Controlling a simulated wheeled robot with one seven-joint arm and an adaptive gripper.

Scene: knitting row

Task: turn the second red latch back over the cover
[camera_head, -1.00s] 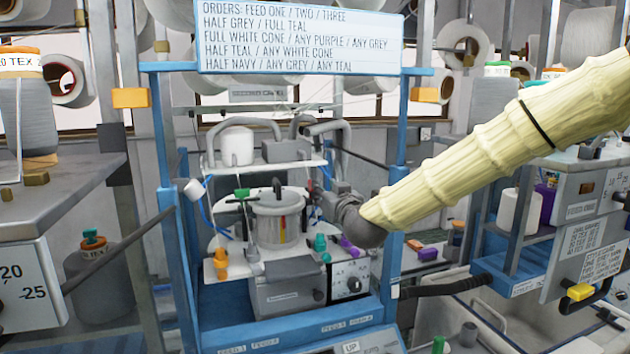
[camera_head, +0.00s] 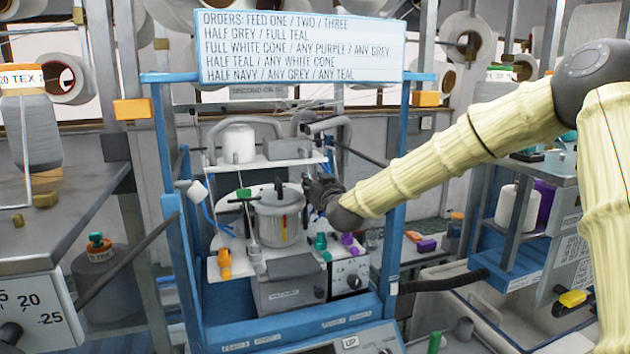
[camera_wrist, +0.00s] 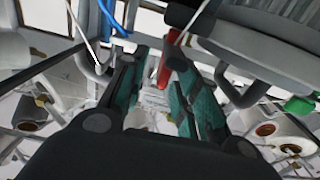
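The round grey cover (camera_head: 277,203) sits on a pale pot (camera_head: 279,230) on the machine in the middle of the head view. My gripper (camera_head: 320,190) is at the right rim of the cover, small and partly hidden by its own wrist. In the wrist view my gripper (camera_wrist: 158,82) is open, with a gap between its teal-padded fingers. A red latch (camera_wrist: 167,62) shows as a narrow bar near the fingertips, in line with the gap. I cannot tell whether a finger touches it. The cover's grey edge (camera_wrist: 262,52) is at upper right there. No second red latch can be told apart.
The pot stands on a white plate (camera_head: 213,268) inside a blue frame (camera_head: 392,200). An orange fitting (camera_head: 224,263), a teal one (camera_head: 320,242) and a purple one (camera_head: 347,240) stand close around it. A shelf with a white cone (camera_head: 238,145) is behind.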

